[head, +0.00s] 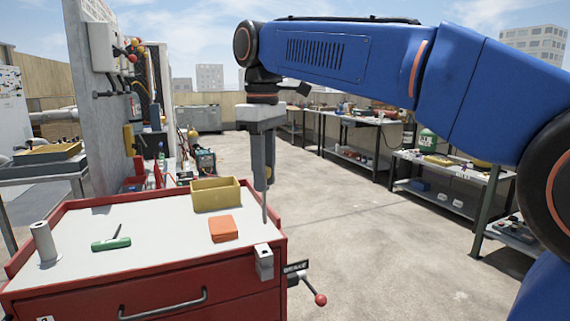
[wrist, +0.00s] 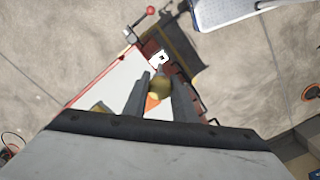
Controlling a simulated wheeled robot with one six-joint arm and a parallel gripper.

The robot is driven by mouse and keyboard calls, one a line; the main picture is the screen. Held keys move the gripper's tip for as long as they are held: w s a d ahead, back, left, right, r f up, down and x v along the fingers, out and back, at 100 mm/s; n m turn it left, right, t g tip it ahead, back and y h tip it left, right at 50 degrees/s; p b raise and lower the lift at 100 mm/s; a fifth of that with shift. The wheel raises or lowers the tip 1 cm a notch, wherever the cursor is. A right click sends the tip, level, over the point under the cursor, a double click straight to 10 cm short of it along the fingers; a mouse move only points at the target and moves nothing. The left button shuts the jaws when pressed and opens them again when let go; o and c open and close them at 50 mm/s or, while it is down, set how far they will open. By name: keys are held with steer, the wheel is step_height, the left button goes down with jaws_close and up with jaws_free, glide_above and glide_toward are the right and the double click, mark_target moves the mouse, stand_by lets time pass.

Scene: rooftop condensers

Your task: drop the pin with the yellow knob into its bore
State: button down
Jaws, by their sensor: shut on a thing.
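My gripper (head: 265,184) points straight down above the right front corner of the red cart. It is shut on the yellow knob (wrist: 160,88) of the pin, which shows between the two fingers in the wrist view. The pin's thin grey shaft (head: 265,207) hangs upright below the fingers in the head view. A small pale block (head: 264,262) sits at the cart's front right edge. In the wrist view the block (wrist: 153,61) shows a dark bore opening in its top. The pin's tip appears above the block and apart from it; exact alignment cannot be told.
On the white cart top (head: 150,212) are a yellow bin (head: 215,193), an orange block (head: 223,229), a green-handled tool (head: 111,244) and a grey cylinder (head: 44,243). A lever with a red knob (head: 320,299) sticks out right of the cart.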

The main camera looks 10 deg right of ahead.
mark_target(264, 199)
steer(key=shift+s+a+f, duration=0.15)
steer(key=shift+s+f, duration=0.05)
steer(key=shift+f, duration=2.8)
step_height(264, 199, down, 8)
steer(key=shift+f, duration=0.25)
stand_by(2.5)
steer(key=c, duration=1.4)
jaws_free()
steer(key=shift+r, duration=0.1)
